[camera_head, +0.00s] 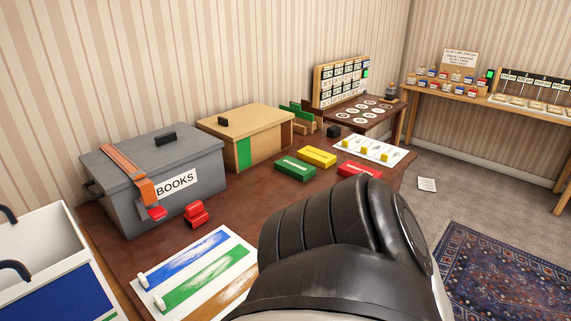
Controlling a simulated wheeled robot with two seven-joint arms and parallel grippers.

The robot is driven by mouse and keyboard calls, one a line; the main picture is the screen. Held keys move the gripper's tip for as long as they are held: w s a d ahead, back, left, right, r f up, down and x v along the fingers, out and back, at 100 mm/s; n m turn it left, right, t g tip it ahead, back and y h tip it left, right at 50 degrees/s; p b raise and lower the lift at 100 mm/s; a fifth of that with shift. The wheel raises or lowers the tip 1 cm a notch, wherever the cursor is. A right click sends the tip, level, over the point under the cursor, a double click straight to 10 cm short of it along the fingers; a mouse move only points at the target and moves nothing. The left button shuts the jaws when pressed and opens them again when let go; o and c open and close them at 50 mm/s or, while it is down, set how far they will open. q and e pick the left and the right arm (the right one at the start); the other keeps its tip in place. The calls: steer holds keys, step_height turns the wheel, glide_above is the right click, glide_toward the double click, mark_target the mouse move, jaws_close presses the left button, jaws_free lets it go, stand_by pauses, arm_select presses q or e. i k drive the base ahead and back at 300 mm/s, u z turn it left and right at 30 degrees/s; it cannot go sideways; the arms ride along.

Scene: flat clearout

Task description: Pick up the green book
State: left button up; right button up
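The green book (295,169) lies flat on the dark wooden table (130,262), with a small pale label on its top. A yellow book (318,156) lies just behind it to the right. A red book (358,171) lies further right, partly hidden by a black and white link of my own arm that fills the lower middle. Nothing touches the green book from above. Neither of my grippers shows in this view.
A grey lidded box marked BOOKS (160,199) with an orange strap stands left. A tan box (243,140) stands behind the green book. A colour-striped sheet (240,253) lies in front, and a white sheet with yellow pieces (374,150) lies right. A white bin (45,245) is at far left.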

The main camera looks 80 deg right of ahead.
mark_target(302, 171)
steer(key=z, duration=3.55)
